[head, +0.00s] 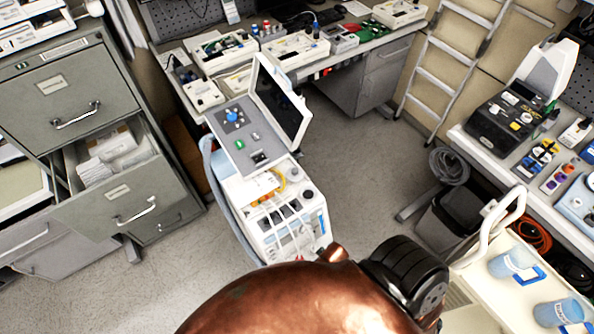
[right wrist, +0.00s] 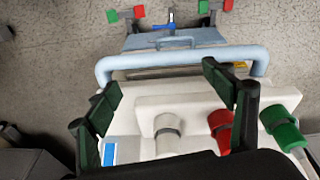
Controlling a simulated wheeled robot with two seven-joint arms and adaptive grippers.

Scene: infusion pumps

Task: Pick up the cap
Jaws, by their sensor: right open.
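In the right wrist view, my right gripper (right wrist: 163,78) is open, with its two dark green finger pads spread apart. Nothing is held between them. Below and beyond the fingers is a white device top (right wrist: 190,98) bearing a white cap-like cylinder with a grey band (right wrist: 168,133), a red one (right wrist: 221,131) and a green one (right wrist: 285,130). The white one lies roughly between the fingers, the red one near the right finger. I cannot tell which of these is the cap. Neither gripper shows in the head view.
A pale blue handle (right wrist: 180,62) crosses beyond the device. In the head view, a wheeled machine with a tilted screen (head: 280,103) stands mid-floor. An open drawer cabinet (head: 85,200) is at left, a cart with blue cups (head: 510,263) at lower right. Floor (head: 350,170) is clear between.

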